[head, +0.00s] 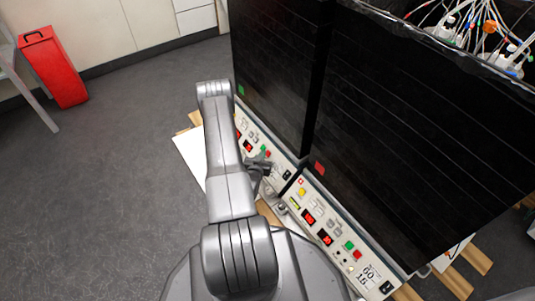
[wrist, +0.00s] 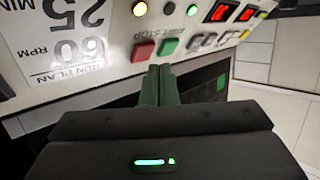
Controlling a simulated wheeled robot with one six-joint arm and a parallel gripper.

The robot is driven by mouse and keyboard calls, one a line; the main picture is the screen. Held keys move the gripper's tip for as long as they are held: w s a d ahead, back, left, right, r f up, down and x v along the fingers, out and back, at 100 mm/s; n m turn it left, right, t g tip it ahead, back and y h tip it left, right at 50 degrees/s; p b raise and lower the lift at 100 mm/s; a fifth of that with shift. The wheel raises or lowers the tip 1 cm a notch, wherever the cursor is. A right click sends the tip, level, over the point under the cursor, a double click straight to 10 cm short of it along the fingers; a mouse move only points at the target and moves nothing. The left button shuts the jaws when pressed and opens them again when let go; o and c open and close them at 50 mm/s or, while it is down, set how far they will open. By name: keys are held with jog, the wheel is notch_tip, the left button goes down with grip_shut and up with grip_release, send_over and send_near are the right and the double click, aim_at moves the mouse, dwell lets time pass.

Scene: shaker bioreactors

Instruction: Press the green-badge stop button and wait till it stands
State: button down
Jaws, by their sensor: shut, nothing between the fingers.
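The green badge (head: 241,90) is on the dark front of the left shaker; a green square (wrist: 221,82) also shows in the wrist view. Below it is the left control panel (head: 283,158), with a red button (head: 268,153) beside a green one. In the upside-down wrist view, the red button (wrist: 143,50) is left of the green button (wrist: 168,47). My gripper (wrist: 159,70) is shut and empty, its fingertips appearing just below and between the two buttons. I cannot tell any contact. My gripper (head: 263,168) is partly hidden by my arm in the head view.
The right shaker has a red badge (head: 319,168) and a similar panel (head: 325,225). Open floor (head: 120,130) lies left.

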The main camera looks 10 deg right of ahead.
jog(key=a+r+p, duration=0.1)
jog(key=s+a+r, duration=0.1)
jog(key=a+r, duration=0.1)
jog(key=shift+s+a+r+p, duration=0.2)
jog(key=shift+p, duration=0.2)
dwell(0.3)
jog(key=shift+d+f, duration=0.1)
jog(key=shift+f, duration=0.05)
dwell(0.3)
jog(key=a+r, duration=0.1)
jog(key=s+a+r, duration=0.1)
jog(key=a+r, duration=0.1)
dwell(0.7)
jog(key=shift+d+f, duration=0.1)
